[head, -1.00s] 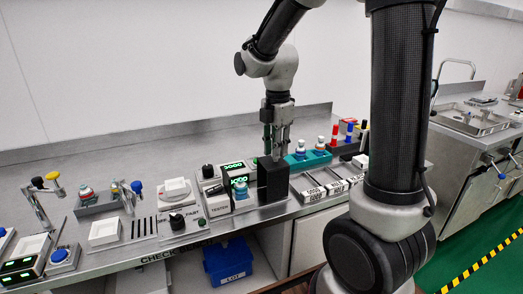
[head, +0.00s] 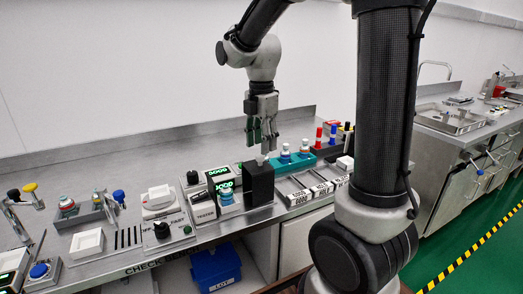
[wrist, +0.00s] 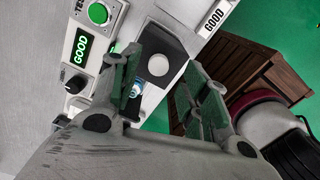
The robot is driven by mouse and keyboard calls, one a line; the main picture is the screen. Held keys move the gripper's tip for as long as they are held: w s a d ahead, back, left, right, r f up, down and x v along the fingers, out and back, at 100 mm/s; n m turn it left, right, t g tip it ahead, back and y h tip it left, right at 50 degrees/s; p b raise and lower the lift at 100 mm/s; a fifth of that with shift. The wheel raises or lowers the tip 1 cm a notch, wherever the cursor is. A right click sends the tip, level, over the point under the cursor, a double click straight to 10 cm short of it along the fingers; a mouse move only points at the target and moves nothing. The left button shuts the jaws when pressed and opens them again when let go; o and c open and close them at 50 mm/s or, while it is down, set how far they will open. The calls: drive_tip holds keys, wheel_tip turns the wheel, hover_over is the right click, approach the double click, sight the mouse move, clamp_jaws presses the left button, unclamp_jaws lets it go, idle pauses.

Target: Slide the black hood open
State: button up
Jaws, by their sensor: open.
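The black hood (head: 259,184) is an upright black box on the tester panel (head: 204,215), with a small pale knob on top. In the wrist view the hood (wrist: 178,38) shows from above, its round white knob (wrist: 158,65) framed between my fingers. My gripper (head: 263,146) is open and points down just above the hood's top. It looks apart from the knob. A bottle (head: 226,194) with a pale and blue body stands just left of the hood, and part of it shows beside a finger in the wrist view (wrist: 136,90).
Green-lit displays (head: 220,177) stand left of the hood. A teal rack (head: 290,163) with bottles is behind it to the right. Labelled trays (head: 311,192) lie to the right. A blue bin (head: 216,270) is under the bench. Bare bench lies behind.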

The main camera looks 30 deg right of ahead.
wheel_tip(320, 180, up, 9)
drive_tip(key=shift+f, duration=0.2)
idle(0.4)
drive_tip(key=s+d+f+m+t, duration=0.1)
drive_tip(key=s+d+m+t, duration=0.1)
drive_tip(key=s+m, duration=0.7)
drive_tip(key=s+d+f+m+t, duration=0.1)
drive_tip(key=s+d+m+t, duration=0.1)
drive_tip(key=s+m, duration=0.8)
drive_tip(key=shift+d+f+m, duration=0.3)
drive_tip(key=shift+f+m, duration=0.05)
drive_tip(key=shift+m, duration=0.65)
